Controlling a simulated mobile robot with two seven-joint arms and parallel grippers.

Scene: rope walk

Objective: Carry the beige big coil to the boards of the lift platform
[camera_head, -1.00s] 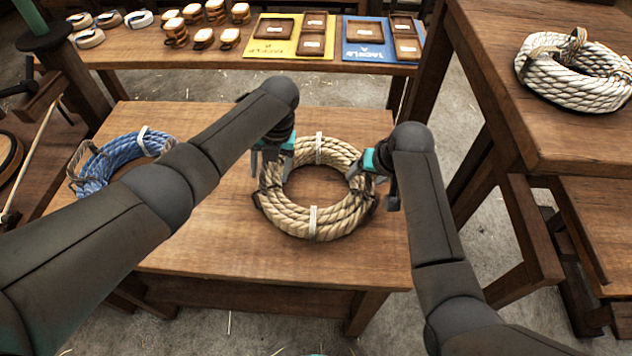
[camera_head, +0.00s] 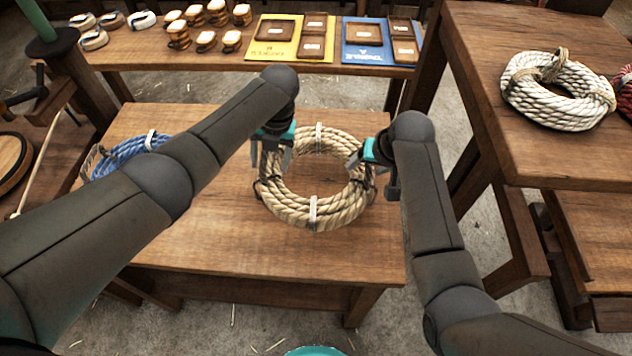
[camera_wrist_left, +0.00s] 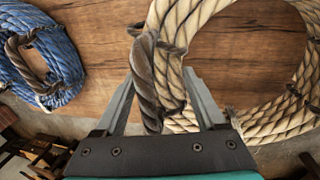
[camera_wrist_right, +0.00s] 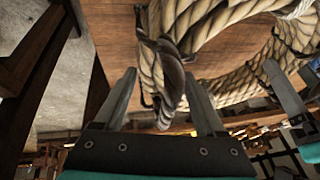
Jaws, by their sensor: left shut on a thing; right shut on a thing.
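The beige big coil (camera_head: 290,205) is a thick ring of pale rope with white bands, over the middle of the wooden table (camera_head: 200,245). I cannot tell whether it touches the tabletop. My left gripper (camera_head: 268,158) is at its left side, shut on a dark rope handle (camera_wrist_left: 147,80) of the coil. My right gripper (camera_head: 360,160) is at its right side, shut on the other dark handle (camera_wrist_right: 168,70). I cannot clearly make out the lift platform in these frames.
A blue coil (camera_head: 128,152) lies on the table's left, partly behind my left arm. A white coil (camera_head: 560,100) and a red coil (camera_head: 625,92) lie on a higher table (camera_head: 500,60) at right. Lower boards (camera_head: 590,225) stand below it. A back bench holds trays and small coils.

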